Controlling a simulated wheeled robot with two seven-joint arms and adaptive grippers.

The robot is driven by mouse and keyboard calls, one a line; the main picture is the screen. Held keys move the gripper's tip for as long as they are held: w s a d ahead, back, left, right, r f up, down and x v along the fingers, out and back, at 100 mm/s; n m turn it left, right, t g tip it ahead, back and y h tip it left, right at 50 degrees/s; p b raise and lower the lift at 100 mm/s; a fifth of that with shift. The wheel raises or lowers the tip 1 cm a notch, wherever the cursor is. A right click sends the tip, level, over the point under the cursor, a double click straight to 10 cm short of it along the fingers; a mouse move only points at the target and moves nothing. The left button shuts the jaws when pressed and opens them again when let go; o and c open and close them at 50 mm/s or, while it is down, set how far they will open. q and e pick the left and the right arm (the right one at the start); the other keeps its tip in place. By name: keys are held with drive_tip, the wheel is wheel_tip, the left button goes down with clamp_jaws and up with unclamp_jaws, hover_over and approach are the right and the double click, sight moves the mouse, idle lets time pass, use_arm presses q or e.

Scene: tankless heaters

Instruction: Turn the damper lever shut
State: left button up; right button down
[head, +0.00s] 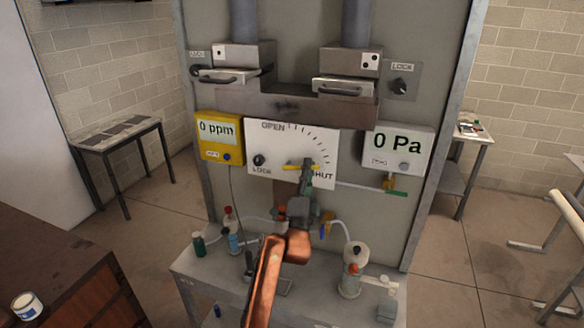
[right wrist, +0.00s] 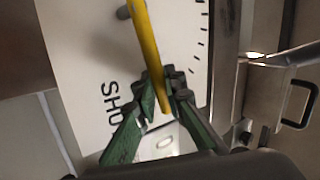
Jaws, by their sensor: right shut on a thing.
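The damper lever (head: 292,167) is a yellow bar on the white dial panel (head: 268,146), which is marked OPEN at top and SHUT at lower right. In the head view the lever lies near level, its right end just above the SHUT lettering. My right gripper (head: 307,165) is on the lever's right part and hides some of it and of the lettering. In the right wrist view the yellow lever (right wrist: 148,50) runs down between the green-and-black fingers of the right gripper (right wrist: 163,88), which are closed around its end. My left gripper is not in view.
A yellow 0 ppm meter (head: 220,137) sits left of the dial, a white 0 Pa gauge (head: 397,148) right. A lock knob (head: 259,160) is on the panel. Bottles (head: 354,262) and hoses crowd the bench (head: 322,294) below. Handled boxes (head: 343,87) project above.

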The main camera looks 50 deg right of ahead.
drive_tip(key=shift+s, duration=0.1)
drive_tip(key=shift+r, duration=0.1)
drive_tip(key=c, duration=2.3)
unclamp_jaws()
drive_tip(key=shift+d, duration=0.1)
drive_tip(key=shift+o, duration=0.2)
drive_tip(key=v, duration=0.7)
drive_tip(key=shift+a+f, duration=0.25)
drive_tip(key=shift+f, duration=0.1)
